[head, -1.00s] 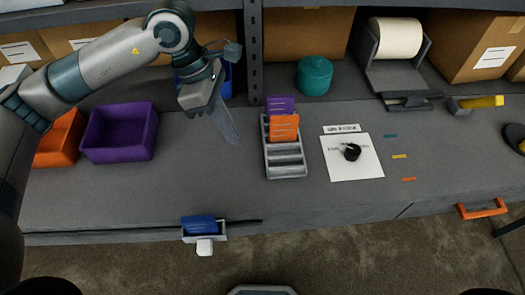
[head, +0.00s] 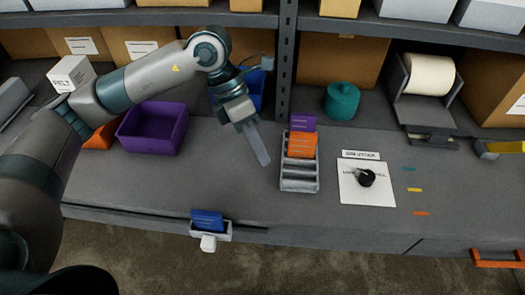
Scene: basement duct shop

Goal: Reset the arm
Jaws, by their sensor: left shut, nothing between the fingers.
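My left arm comes in from the left over the bench. My left gripper (head: 259,150) is shut and empty, its fingers pointing down above the bench, just left of the card rack. The grey card rack (head: 299,184) holds a purple card (head: 302,123) and an orange card (head: 302,145) in its back slots; its front slots are empty. A blue card (head: 207,220) sits in a small holder (head: 225,232) at the bench's front edge. My right gripper is not in view.
A purple bin (head: 152,135), an orange bin (head: 100,137) and a blue bin (head: 252,92) stand left and behind. A dial on a white plate (head: 363,198) is right of the rack. A teal canister (head: 341,101) and a paper roll (head: 430,77) stand at the back. The front-left bench is clear.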

